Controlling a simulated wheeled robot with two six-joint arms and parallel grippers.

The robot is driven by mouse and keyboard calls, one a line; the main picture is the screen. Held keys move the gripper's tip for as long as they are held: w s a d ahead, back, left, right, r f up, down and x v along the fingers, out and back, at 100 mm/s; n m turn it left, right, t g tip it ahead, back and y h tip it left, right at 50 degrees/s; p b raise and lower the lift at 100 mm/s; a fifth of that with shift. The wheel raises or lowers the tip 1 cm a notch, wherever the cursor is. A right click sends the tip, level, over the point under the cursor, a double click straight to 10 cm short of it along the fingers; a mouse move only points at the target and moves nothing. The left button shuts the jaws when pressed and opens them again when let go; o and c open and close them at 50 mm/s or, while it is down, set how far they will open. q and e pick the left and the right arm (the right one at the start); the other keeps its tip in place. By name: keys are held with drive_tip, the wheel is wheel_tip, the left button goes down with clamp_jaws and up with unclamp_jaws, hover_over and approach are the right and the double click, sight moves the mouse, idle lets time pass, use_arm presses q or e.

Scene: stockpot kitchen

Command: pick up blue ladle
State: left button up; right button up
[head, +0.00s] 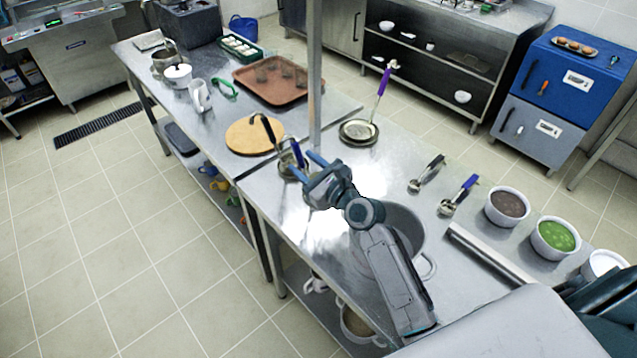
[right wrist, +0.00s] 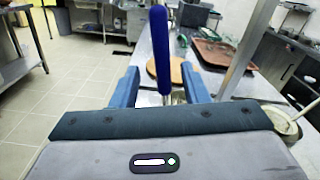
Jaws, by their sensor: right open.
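The blue ladle's handle (head: 298,153) stands up near the front edge of the steel counter, beside the round wooden board. In the right wrist view the upright blue handle (right wrist: 160,55) is between my open fingers, with space on both sides. My right gripper (head: 303,166) is open at the handle; it also shows in the right wrist view (right wrist: 160,88). The ladle's lower end is largely hidden by the gripper. My left gripper is not in view.
A steel post (head: 315,75) rises just behind the gripper. A stockpot (head: 409,222) is below my right arm. Two ladles (head: 426,173) (head: 458,195) lie on the right. A purple-handled ladle (head: 384,82) stands farther back. A wooden board (head: 250,136) lies left.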

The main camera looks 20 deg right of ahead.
drive_tip(key=p+x, duration=0.1)
drive_tip(key=x, duration=0.2)
drive_tip(key=shift+w+r, duration=0.2)
drive_tip(key=shift+w, duration=0.25)
drive_tip(key=shift+w+a, duration=0.15)
drive_tip(key=shift+w, duration=0.05)
drive_tip(key=shift+w+f, duration=0.1)
drive_tip(key=shift+c, duration=0.2)
drive_tip(key=c, duration=0.7)
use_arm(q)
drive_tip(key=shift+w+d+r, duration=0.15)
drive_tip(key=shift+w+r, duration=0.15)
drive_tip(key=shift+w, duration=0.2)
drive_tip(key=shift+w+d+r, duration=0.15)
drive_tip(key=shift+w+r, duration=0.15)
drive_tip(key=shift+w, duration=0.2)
use_arm(e)
clamp_jaws()
